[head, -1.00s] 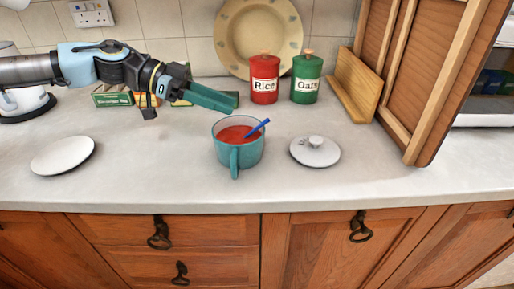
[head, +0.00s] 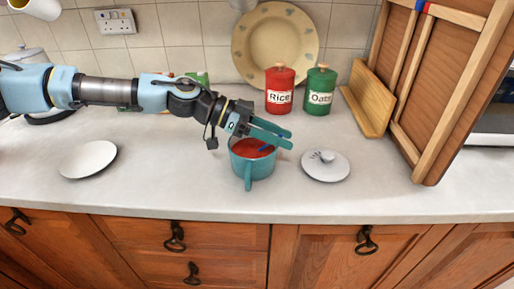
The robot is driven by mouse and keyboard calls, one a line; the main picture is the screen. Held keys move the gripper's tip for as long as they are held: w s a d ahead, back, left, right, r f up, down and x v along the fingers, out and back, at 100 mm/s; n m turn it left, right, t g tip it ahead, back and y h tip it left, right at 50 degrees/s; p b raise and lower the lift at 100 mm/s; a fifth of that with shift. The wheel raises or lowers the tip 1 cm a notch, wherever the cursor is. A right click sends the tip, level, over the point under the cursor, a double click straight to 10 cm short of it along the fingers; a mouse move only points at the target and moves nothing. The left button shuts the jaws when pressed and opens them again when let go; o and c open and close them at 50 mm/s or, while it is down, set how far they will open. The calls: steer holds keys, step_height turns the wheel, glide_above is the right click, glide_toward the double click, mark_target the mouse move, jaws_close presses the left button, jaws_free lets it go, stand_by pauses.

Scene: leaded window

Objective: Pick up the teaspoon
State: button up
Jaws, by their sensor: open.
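The teaspoon (head: 264,148) shows as a short blue piece at the right side of a teal mug (head: 251,170). The rest of it is hidden by my gripper and the red contents of the mug. The mug stands on the counter with its handle toward me. My gripper (head: 287,139) is open, its two teal fingers pointing right over the mug's rim. The blue handle appears close to the lower finger; I cannot tell whether they touch.
Red Rice (head: 279,90) and green Oats (head: 320,92) canisters, a large plate (head: 272,44) and a wooden board (head: 365,98) stand behind.

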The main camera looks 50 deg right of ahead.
jaws_close()
stand_by(0.7)
